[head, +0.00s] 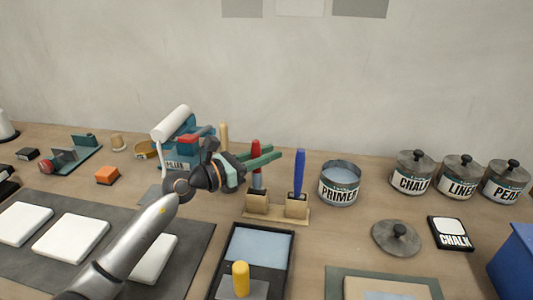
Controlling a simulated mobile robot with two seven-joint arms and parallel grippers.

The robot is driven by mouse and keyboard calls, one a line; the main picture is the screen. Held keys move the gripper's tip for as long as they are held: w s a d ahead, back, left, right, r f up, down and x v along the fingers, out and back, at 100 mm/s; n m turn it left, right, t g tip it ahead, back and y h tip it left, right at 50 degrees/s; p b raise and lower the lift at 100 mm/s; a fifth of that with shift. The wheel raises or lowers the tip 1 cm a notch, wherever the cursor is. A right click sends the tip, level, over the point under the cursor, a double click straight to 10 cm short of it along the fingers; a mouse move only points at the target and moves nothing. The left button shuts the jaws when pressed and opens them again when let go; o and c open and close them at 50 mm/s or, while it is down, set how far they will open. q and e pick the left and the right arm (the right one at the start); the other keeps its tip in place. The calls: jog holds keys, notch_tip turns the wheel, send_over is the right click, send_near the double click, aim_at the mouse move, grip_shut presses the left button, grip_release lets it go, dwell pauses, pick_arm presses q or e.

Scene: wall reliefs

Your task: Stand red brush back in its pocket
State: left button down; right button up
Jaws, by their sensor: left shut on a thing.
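The red brush (256,148) is upright, with its red handle up, between the green fingers of my left gripper (262,158). The gripper is shut on it. The brush's lower part shows below the fingers, in line with the left pocket of the wooden holder (276,213). I cannot tell whether its lower end is inside the left pocket (257,203) or just above or behind it. A blue brush (299,172) stands upright in the right pocket (297,207). My right gripper is not in view.
A primer tin (340,183) stands right of the holder. A black tray (257,250) with a yellow-handled tool (240,278) lies in front. A filler box (180,158) and white roller (171,123) are behind my left arm. A lid (397,238) lies at right.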

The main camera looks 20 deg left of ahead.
pick_arm(q)
jog(key=shift+f+b, duration=0.35)
jog(key=shift+f, duration=0.2)
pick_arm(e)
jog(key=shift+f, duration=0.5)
pick_arm(q)
jog(key=shift+c, duration=0.6)
grip_release()
notch_tip(320, 180, up, 3)
jog(key=p, duration=0.3)
jog(key=shift+r, duration=0.15)
jog(key=shift+r+p, duration=2.4)
jog(key=shift+p, duration=0.05)
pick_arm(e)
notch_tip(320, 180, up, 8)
